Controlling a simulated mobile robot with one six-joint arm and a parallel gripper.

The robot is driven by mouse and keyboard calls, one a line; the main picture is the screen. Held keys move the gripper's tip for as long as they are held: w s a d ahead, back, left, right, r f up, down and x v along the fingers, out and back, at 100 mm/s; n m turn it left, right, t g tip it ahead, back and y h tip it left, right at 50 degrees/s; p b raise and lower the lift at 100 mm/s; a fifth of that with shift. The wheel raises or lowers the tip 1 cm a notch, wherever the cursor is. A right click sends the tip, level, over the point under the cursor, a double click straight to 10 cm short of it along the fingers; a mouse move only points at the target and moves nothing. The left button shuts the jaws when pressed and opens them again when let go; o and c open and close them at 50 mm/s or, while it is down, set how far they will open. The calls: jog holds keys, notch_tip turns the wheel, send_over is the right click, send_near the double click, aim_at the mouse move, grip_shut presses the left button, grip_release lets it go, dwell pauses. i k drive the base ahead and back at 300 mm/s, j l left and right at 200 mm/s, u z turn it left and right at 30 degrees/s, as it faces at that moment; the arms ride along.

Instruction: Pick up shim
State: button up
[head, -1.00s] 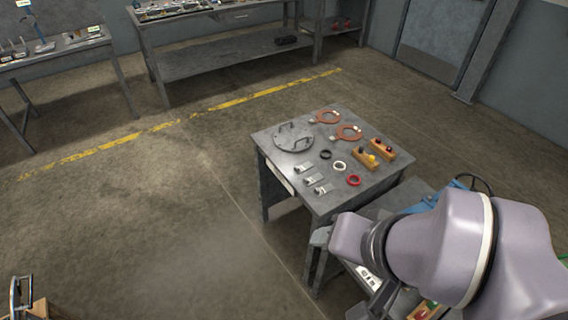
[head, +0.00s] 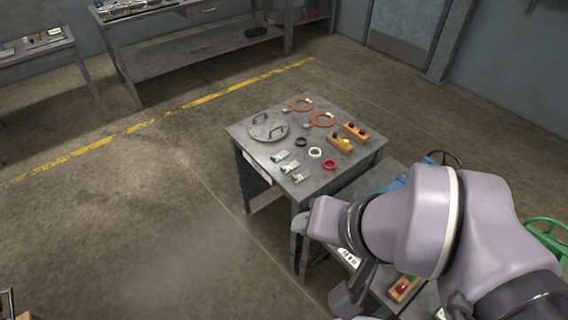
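Several small parts lie on a grey table in the middle of the head view. Small flat metal pieces sit in a row near its left edge: a far one (head: 280,156), a middle one (head: 289,166) and a near one (head: 297,177). They look most like shims, but they are too small to be sure. My lavender arm is at the lower right, apart from these pieces in the picture.
The table (head: 336,181) also carries a round plate with handles (head: 267,126), copper-coloured rings (head: 322,119), black, white and red rings (head: 315,152), and wooden blocks with buttons (head: 340,145). A lower bench stands beside it under my arm. Floor (head: 130,220) to the left is clear.

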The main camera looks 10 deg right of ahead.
aim_at(282, 155)
jog(key=i+j+z, duration=0.25)
jog(key=i+j, duration=0.35)
jog(key=i+j+z, duration=0.15)
jog(key=i+j, duration=0.15)
jog(key=i+j+z, duration=0.15)
jog(key=i+j, duration=0.15)
jog(key=i+j+z, duration=0.15)
jog(key=j, duration=0.3)
jog(key=i+j+z, duration=0.1)
jog(key=i+j, duration=0.2)
jog(key=j, duration=0.15)
jog(key=i+j+z, duration=0.15)
jog(key=j, duration=0.25)
jog(key=i, duration=0.1)
